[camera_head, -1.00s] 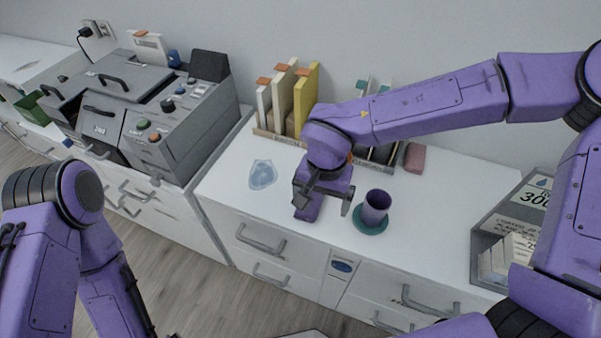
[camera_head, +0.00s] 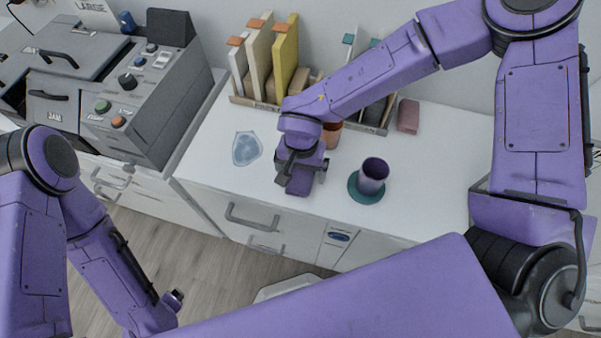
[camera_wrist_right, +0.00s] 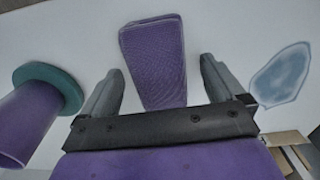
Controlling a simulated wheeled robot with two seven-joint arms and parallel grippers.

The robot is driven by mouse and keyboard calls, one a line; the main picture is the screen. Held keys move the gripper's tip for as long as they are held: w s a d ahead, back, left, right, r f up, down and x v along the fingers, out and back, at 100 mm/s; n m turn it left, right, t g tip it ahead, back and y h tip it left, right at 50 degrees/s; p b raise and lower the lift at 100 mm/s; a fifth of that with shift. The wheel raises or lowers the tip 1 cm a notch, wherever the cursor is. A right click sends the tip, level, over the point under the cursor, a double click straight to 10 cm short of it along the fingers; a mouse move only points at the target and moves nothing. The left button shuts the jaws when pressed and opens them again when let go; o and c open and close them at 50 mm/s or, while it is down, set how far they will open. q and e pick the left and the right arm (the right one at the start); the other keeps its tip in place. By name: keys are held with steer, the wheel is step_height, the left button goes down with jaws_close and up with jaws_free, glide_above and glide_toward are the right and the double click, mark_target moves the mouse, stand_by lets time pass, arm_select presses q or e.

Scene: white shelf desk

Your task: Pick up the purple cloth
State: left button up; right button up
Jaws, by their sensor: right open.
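The purple cloth (camera_wrist_right: 155,62) is a small folded-looking rectangle on the white desk top. In the head view, the cloth (camera_head: 298,186) shows only in part, under and in front of my right gripper (camera_head: 301,170). In the right wrist view, my right gripper (camera_wrist_right: 160,85) is open, with one finger on each side of the cloth's near end. Bare white shows between each finger and the cloth, so neither finger seems to touch it. My left arm is at the lower left of the head view; its gripper does not show clearly.
A purple cup (camera_head: 373,175) stands on a teal coaster (camera_head: 366,190) to the right. A pale blue patch (camera_head: 246,148) lies to the left. Behind are a file rack (camera_head: 265,104), a reddish-brown container (camera_head: 332,135) and a pinkish block (camera_head: 408,115). A grey machine (camera_head: 150,95) is further left.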

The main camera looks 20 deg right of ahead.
mark_target(301, 171)
steer(key=shift+s, duration=0.15)
steer(key=c, duration=1.1)
steer(key=shift+o, duration=0.2)
step_height(301, 171, up, 3)
steer(key=shift+p, duration=0.3)
steer(key=s+a+r, duration=0.1)
steer(key=r, duration=0.1)
steer(key=s+a+r, duration=0.1)
steer(key=r, duration=0.1)
steer(key=s+a+r, duration=0.1)
steer(key=a+r, duration=0.1)
steer(key=shift+r, duration=0.15)
steer(key=s+a+r, duration=0.3)
steer(key=s+a, duration=0.2)
steer(key=a, duration=0.2)
steer(key=shift+s+r+b, duration=0.2)
steer(key=shift+r+b, duration=0.15)
steer(key=shift+b, duration=0.05)
